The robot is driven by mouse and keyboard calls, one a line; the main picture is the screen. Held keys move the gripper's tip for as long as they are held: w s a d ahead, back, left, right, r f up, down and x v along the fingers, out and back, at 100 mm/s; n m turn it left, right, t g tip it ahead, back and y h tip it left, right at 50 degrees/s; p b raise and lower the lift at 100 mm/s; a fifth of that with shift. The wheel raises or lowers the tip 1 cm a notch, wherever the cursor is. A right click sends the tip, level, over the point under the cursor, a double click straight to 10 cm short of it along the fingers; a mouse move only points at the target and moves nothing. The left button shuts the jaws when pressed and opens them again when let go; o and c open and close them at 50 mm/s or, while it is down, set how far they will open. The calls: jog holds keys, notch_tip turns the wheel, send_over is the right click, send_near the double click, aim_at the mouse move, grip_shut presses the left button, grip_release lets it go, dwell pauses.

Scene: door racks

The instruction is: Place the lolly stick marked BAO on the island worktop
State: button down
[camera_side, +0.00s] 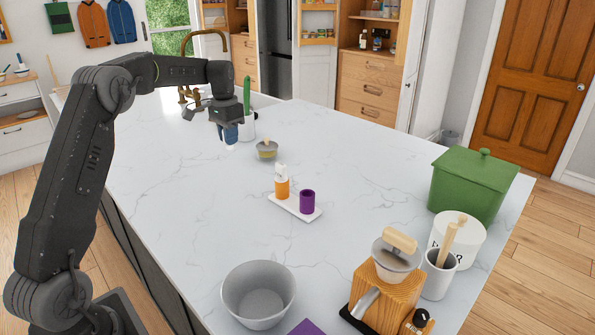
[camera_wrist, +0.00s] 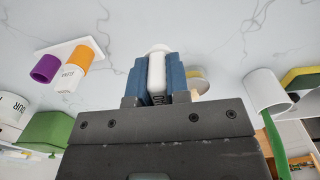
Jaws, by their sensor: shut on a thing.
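My gripper (camera_side: 228,133) is over the far left part of the white marbled island worktop (camera_side: 180,180). Its blue fingers are shut on a white lolly stick (camera_wrist: 157,72), which stands between them in the wrist view.
A small grey bowl with yellow (camera_side: 267,150) and a white pot with a green handle (camera_side: 247,122) stand near my gripper. A grey bowl (camera_side: 258,294), wooden grinder (camera_side: 385,285), white canister (camera_side: 457,238) and green bin (camera_side: 474,185) are nearer. The worktop's middle left is clear.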

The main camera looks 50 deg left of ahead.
jog(key=w+d+f, duration=0.4)
jog(key=w+d, duration=0.1)
jog(key=w+d+f, duration=0.2)
jog(key=w, duration=0.1)
jog(key=shift+w+d+f, duration=0.1)
jog(key=shift+d+f, duration=0.2)
jog(key=shift+f, duration=2.1)
jog(key=shift+f, duration=0.2)
jog(key=c, duration=1.1)
grip_release()
